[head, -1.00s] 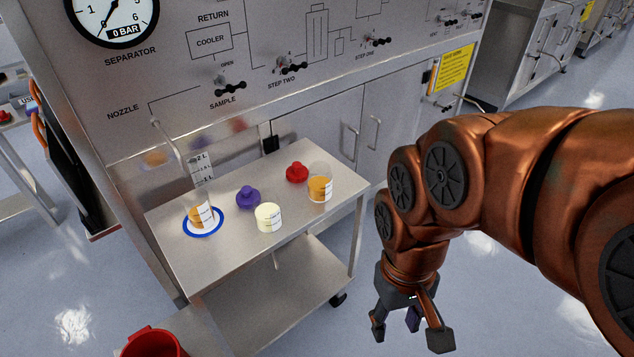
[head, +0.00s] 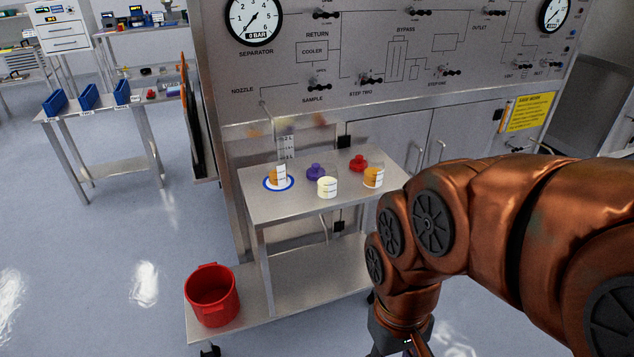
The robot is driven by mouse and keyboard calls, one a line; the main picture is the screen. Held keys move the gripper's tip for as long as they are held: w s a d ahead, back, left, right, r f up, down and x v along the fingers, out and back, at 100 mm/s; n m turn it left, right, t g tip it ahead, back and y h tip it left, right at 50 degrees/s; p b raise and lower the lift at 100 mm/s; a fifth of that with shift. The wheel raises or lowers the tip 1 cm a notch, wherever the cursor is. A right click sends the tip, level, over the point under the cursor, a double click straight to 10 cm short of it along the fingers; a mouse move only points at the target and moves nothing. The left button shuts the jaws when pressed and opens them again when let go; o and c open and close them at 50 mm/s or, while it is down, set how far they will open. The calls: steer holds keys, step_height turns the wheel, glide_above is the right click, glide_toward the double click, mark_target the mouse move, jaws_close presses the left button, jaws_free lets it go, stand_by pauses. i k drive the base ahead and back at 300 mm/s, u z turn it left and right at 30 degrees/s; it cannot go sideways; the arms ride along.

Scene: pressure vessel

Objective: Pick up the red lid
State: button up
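The red lid (head: 358,163) lies on the top of the steel cart (head: 262,207), toward its back right. It has a raised knob. A clear beaker with orange contents (head: 373,177) stands just in front and to the right of it. My gripper (head: 402,352) is at the bottom edge of the head view, right of and nearer than the cart, well apart from the lid. Its fingers are cut off by the frame, so I cannot see whether it is open.
A purple lid (head: 316,172), a cream-coloured container (head: 327,187) and a beaker on a blue ring (head: 278,178) share the cart top. A red bucket (head: 212,295) stands on the cart's lower shelf. The steel panel (head: 300,75) rises behind. Floor at left is open.

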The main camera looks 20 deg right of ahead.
mark_target(357, 164)
steer(key=u, duration=0.25)
steer(key=k, duration=0.35)
steer(key=z, duration=0.95)
steer(key=i, duration=1.4)
steer(key=u, duration=0.85)
steer(key=i, duration=0.5)
steer(key=u, duration=0.65)
